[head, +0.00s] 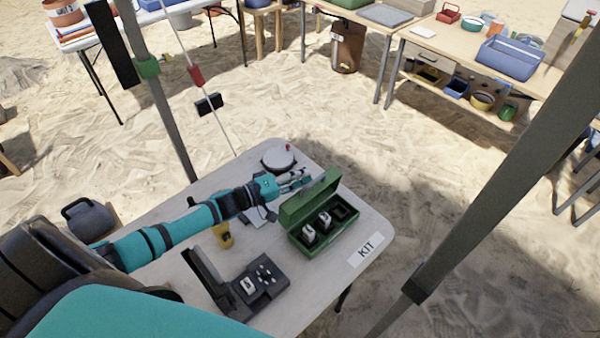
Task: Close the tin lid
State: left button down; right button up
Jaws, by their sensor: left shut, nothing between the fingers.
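The green tin (329,241) stands on the table with its lid (309,199) raised along its far side. Small pale and dark items sit in the tin's compartments, and the right compartment looks empty. My left gripper (305,181) is shut and empty, just behind the raised lid near its upper edge. I cannot tell whether the fingertips touch the lid. My right gripper is not in view.
A black open case (262,281) with small pieces lies left of the tin. A yellow cup (222,236), a round grey container (278,159) and a KIT label (367,248) are also on the table. Tent poles stand at either side.

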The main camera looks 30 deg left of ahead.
pick_arm(q)
jog(key=shift+s+a, duration=0.15)
jog(key=shift+s, duration=0.05)
jog(key=f+v, duration=0.1)
jog(key=v, duration=1)
jog(key=w+a+r+m+g+y+b, duration=0.1)
jog(key=w+a+g+y, duration=0.1)
jog(key=w+a+y, duration=0.45)
jog(key=w+a+m+g+y+b, duration=0.1)
jog(key=w+a+g+y, duration=0.15)
jog(key=w, duration=0.75)
jog(key=s+d+r+m+g+h+b, duration=0.2)
jog(key=s+d+r+m+g+h, duration=0.4)
jog(key=r+m+g, duration=0.45)
jog(key=d+f+t+p, duration=0.1)
jog(key=d+f, duration=0.2)
jog(key=d+f+p, duration=0.2)
jog(key=d+f, duration=0.1)
jog(key=f, duration=0.1)
jog(key=d+f+m+t+p, duration=0.1)
jog(key=d+f+p, duration=0.1)
jog(key=d+f, duration=0.1)
jog(key=shift+w+d+f+t+y, duration=0.15)
jog(key=shift+d+f+t+y, duration=0.1)
jog(key=shift+d+t+y, duration=0.05)
jog(key=shift+f, duration=0.1)
